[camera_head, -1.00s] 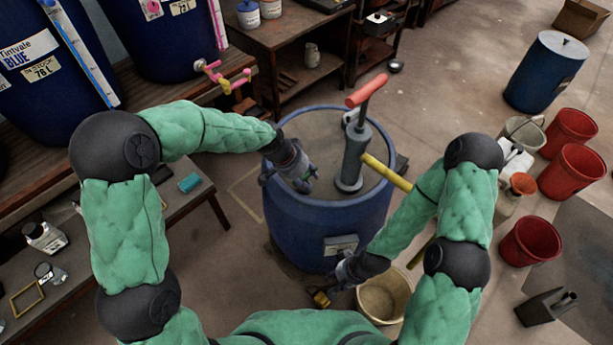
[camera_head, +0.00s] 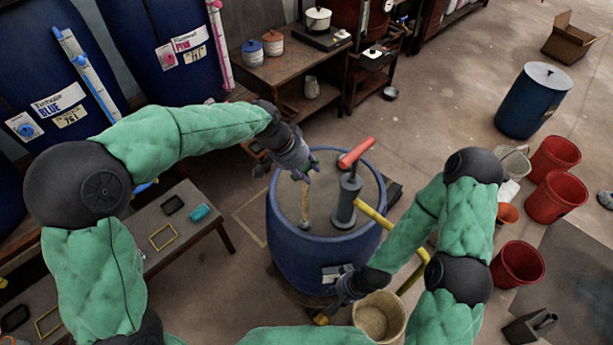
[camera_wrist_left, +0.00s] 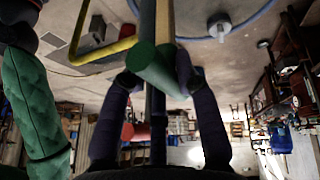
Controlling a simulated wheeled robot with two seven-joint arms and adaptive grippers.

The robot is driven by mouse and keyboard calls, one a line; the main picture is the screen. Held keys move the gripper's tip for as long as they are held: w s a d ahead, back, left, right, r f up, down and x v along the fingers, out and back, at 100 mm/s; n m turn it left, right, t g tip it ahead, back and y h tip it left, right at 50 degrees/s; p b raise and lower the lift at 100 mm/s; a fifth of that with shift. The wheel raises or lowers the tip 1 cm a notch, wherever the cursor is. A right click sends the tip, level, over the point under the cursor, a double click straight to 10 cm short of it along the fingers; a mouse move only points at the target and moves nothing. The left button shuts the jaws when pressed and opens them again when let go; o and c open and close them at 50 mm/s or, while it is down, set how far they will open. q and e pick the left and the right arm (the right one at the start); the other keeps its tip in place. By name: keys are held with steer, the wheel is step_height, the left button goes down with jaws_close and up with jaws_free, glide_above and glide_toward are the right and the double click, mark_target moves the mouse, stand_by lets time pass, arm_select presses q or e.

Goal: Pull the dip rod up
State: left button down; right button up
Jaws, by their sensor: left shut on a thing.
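The dip rod (camera_head: 306,203) is a tan rod standing nearly upright in the blue vat (camera_head: 300,243). Its lower end meets a dark round fitting on the vat's top. My left gripper (camera_head: 300,170) is above the vat, shut on the rod's upper end. In the left wrist view the rod (camera_wrist_left: 165,22) has a green cylindrical grip (camera_wrist_left: 157,66) between the fingers of my left gripper (camera_wrist_left: 160,78). My right gripper (camera_head: 337,292) is low beside the vat's front, near a beige bucket (camera_head: 378,318); its fingers are too dark to read.
A grey hand pump (camera_head: 345,203) with a red handle (camera_head: 356,153) and yellow spout stands on the vat, just right of the rod. A low bench (camera_head: 190,235) is at left. Red buckets (camera_head: 518,268) and a blue drum (camera_head: 533,100) stand at right. Open floor lies behind the vat.

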arm_select(q)
step_height(320, 180, up, 5)
steer(key=shift+r+p, duration=0.1)
steer(key=shift+p, duration=1)
steer(key=shift+w+r, duration=0.1)
steer(key=c, duration=0.9)
jaws_free()
steer(key=shift+r, duration=0.1)
steer(key=v, duration=1.2)
steer(key=shift+a, duration=0.1)
